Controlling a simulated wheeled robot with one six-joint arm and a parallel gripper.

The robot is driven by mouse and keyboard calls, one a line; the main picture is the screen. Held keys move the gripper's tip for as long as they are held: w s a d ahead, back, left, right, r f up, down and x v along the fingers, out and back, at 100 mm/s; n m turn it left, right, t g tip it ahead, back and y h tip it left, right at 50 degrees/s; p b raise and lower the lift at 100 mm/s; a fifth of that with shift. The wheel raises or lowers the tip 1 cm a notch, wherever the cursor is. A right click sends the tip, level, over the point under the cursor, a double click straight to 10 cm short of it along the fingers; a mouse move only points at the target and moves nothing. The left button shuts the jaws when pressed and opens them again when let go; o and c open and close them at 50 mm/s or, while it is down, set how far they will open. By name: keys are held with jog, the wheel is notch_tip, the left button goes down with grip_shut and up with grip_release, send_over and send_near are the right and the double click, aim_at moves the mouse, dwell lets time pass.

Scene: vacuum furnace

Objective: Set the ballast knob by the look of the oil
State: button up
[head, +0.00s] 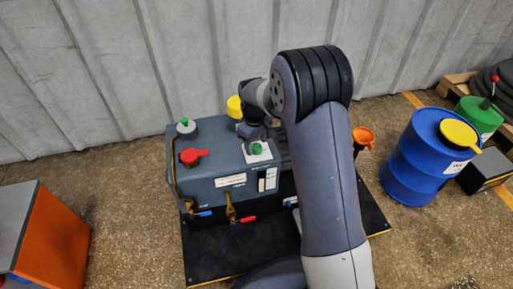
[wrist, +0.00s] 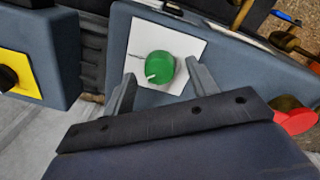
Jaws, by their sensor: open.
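The green ballast knob (wrist: 159,66) sits on a white plate (wrist: 137,41) in the wrist view, with a pale pointer mark on its lower left side. In the head view the knob (head: 257,149) shows on top of the grey pump (head: 232,179), just below my gripper (head: 254,137). In the wrist view my gripper (wrist: 160,88) is open, one finger on each side of the knob, apart from it as far as I can tell. An oil window (head: 267,181) seems to be on the pump's front, too small to read the oil's look.
A red handle (head: 193,156), a smaller green knob (head: 184,122) and a yellow cap (head: 235,107) stand on the pump. Blue and red valve levers (head: 247,219) stick out in front. A blue drum (head: 425,157) stands right, an orange box (head: 50,240) left.

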jog(key=shift+f, duration=0.6)
jog(key=c, duration=1)
jog(key=shift+o, duration=0.2)
jog(key=shift+r+m+p, duration=0.15)
jog(key=shift+m+p, duration=0.15)
jog(key=shift+p, duration=0.05)
jog(key=m+p, duration=0.2)
jog(key=shift+m, duration=0.4)
jog(key=m+p, duration=0.3)
jog(key=m, duration=0.2)
jog(key=shift+w, duration=0.1)
jog(key=shift+m, duration=0.4)
